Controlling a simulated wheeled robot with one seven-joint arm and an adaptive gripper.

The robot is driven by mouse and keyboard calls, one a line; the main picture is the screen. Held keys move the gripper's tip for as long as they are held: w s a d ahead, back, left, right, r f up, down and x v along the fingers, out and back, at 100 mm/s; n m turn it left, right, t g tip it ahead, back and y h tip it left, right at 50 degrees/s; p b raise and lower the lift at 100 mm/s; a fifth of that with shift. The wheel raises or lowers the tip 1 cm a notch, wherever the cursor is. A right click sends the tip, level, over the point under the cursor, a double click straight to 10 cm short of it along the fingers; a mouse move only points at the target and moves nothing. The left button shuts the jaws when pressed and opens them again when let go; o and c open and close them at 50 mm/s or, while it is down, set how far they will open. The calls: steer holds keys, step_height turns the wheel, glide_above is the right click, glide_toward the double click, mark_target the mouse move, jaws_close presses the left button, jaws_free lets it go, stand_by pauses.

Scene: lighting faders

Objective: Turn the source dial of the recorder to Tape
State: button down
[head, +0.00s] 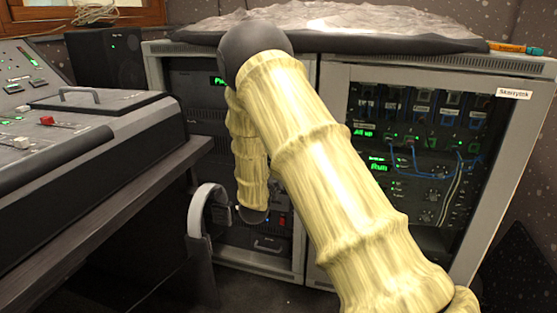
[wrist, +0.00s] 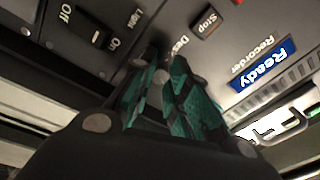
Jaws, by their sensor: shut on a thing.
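In the wrist view, my gripper (wrist: 162,72) has its teal fingers closed at the front panel of the recorder (wrist: 140,55). They are shut on the source dial (wrist: 159,74), of which only a small grey part shows between them. A label starting "Des" is beside the fingertips, its end hidden. The other dial labels and the pointer are hidden, so I cannot tell the setting. The recorder's blue display (wrist: 263,64) reads "Ready". In the head view my arm hides the gripper and the dial.
A Stop button (wrist: 205,22) and a Light switch (wrist: 94,36) are close to the fingers. In the head view, grey headphones (head: 204,208) hang left of my arm by the desk (head: 100,215). A rack with blue cables (head: 420,160) stands to the right.

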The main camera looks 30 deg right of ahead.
steer(key=shift+w+a+n+t+p, duration=0.1)
steer(key=shift+n+t+p, duration=0.05)
steer(key=shift+n+p, duration=1)
steer(key=shift+a+n+t+p, duration=0.1)
steer(key=shift+n+t+p, duration=0.05)
steer(key=shift+n+p, duration=0.95)
steer(key=shift+f+n, duration=0.15)
steer(key=shift+n, duration=0.2)
steer(key=c, duration=1.4)
jaws_free()
steer(key=shift+o, duration=0.2)
steer(key=r+v, duration=0.1)
steer(key=v, duration=1)
steer(key=shift+s+a+f, duration=0.2)
steer(key=shift+s+f, duration=0.2)
